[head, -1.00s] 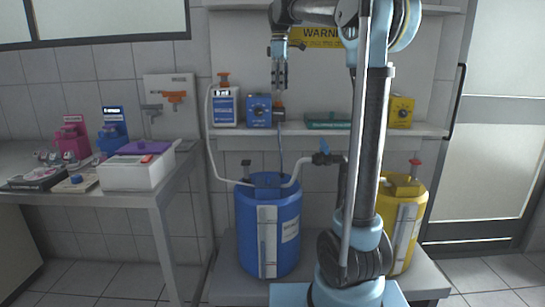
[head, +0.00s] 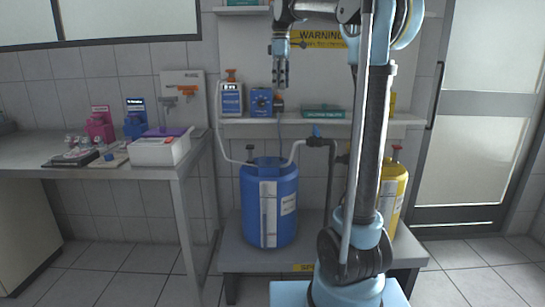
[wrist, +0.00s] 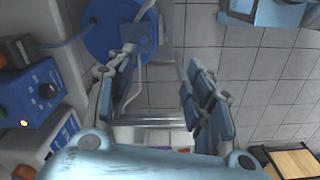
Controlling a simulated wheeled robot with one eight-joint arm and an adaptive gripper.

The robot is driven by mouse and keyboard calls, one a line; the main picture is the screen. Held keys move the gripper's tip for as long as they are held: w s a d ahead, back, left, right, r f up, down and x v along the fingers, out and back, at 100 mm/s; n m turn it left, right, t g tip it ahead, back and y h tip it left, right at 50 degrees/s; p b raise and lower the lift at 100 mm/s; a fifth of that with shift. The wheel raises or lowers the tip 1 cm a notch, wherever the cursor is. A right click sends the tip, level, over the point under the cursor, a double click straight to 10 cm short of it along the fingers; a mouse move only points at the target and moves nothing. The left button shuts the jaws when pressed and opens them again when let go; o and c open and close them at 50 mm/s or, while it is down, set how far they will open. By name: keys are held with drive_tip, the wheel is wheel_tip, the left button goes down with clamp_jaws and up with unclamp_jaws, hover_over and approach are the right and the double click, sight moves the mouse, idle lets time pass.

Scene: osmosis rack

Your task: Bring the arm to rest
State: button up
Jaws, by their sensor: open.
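My gripper (head: 280,83) hangs at the end of my raised arm and points down, in front of the rack's upper shelf in the head view. In the wrist view my gripper (wrist: 160,72) has its two fingers well apart, with nothing between them. The blue control box (head: 262,102) is just below and left of the gripper in the head view; the blue box (wrist: 42,92) also shows at the left of the wrist view. The blue drum (head: 270,215) stands lower down, and part of the drum (wrist: 108,28) shows at the top of the wrist view.
A yellow drum (head: 394,195) is partly hidden behind my arm. A side bench (head: 150,176) at left holds a white box with a purple lid (head: 158,149) and small instruments. A white pipe and a dark pipe run above the drums. Floor (head: 110,270) is free at front left.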

drive_tip(key=s+d+f+m, duration=0.5)
drive_tip(key=s+f, duration=0.6)
drive_tip(key=f, duration=0.2)
drive_tip(key=s+d+f+m+t, duration=0.1)
drive_tip(key=s+d+f+m, duration=0.4)
drive_tip(key=s+f, duration=0.7)
drive_tip(key=s+d+f+m+t, duration=0.1)
drive_tip(key=s+d+f+m, duration=0.3)
drive_tip(key=s+f, duration=0.7)
wheel_tip(320, 180, down, 4)
drive_tip(key=shift+s+d+r+m, duration=0.2)
drive_tip(key=shift+s+d+m, duration=0.2)
drive_tip(key=shift+d, duration=0.5)
drive_tip(key=shift+w+f, duration=0.25)
drive_tip(key=shift+w, duration=0.35)
drive_tip(key=shift+s, duration=0.1)
drive_tip(key=c, duration=0.3)
drive_tip(key=shift+d, duration=0.1)
drive_tip(key=shift+c, duration=0.3)
